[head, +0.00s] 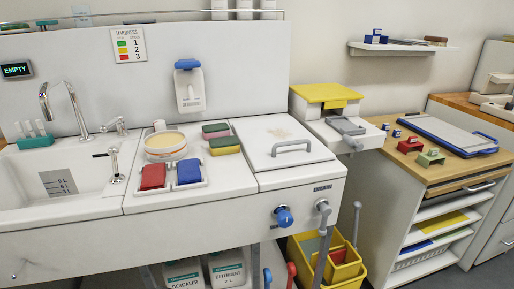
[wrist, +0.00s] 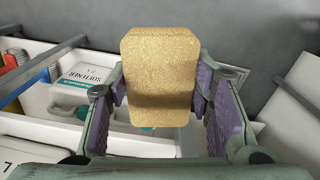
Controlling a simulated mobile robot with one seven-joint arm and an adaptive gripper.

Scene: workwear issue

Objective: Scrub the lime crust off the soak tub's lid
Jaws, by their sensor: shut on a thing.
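My gripper (wrist: 160,92) shows in the wrist view, its purple-padded fingers shut on a tan, grainy, sponge-like block (wrist: 160,55). In the head view neither my gripper nor this block shows. The soak tub's lid (head: 300,160) is white with a grey handle (head: 291,147) and lies shut on the right part of the counter. A faint beige crust patch (head: 281,132) is on the lid, behind the handle. The block's underside is hidden.
A red scrubber (head: 153,176) and a blue one (head: 189,171) stand left of the lid, near a round tub (head: 165,145) and two-coloured sponges (head: 224,146). A blue knob (head: 284,217) juts from the front. In the wrist view, a white softener canister (wrist: 85,85) sits below left.

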